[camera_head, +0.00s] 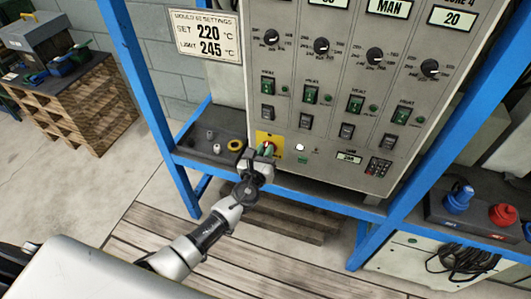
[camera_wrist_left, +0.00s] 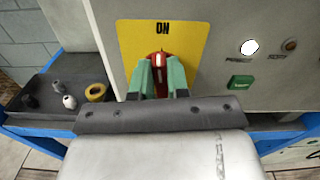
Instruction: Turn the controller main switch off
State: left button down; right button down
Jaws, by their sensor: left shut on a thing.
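The main switch is a red rotary knob (camera_wrist_left: 159,57) on a yellow plate (camera_wrist_left: 131,38), under the word ON. Its white mark stands upright, toward ON, in the left wrist view. In the head view the yellow plate (camera_head: 261,136) is at the lower left of the grey controller cabinet (camera_head: 325,112). My left gripper (camera_head: 266,153) is shut on the knob. Its green fingers (camera_wrist_left: 160,78) sit on the knob's left and right sides and hide part of it. My right gripper is not in view.
Blue rack posts (camera_head: 148,95) frame the cabinet. A dark tray (camera_head: 195,150) with small fittings and a yellow ring (camera_head: 235,145) lies left of the switch. A white lamp (camera_wrist_left: 249,47) and a green button (camera_wrist_left: 241,82) are to its right. Blue and red connectors (camera_head: 503,214) stand far right.

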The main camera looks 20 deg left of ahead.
pick_arm(q)
jog(key=shift+a+f+n+b, duration=0.25)
jog(key=shift+n+b, duration=0.95)
jog(key=shift+n, duration=1.55)
jog(key=shift+a+f+n+b, duration=0.2)
jog(key=shift+n+b, duration=0.95)
jog(key=shift+n, duration=1.55)
jog(key=shift+a+f+n+b, duration=0.2)
jog(key=shift+n+b, duration=1)
jog(key=shift+n, duration=1.55)
jog(key=c, duration=1.1)
grip_release()
jog(key=s, duration=1.1)
jog(key=shift+a, duration=0.15)
jog(key=shift+w+f, duration=0.1)
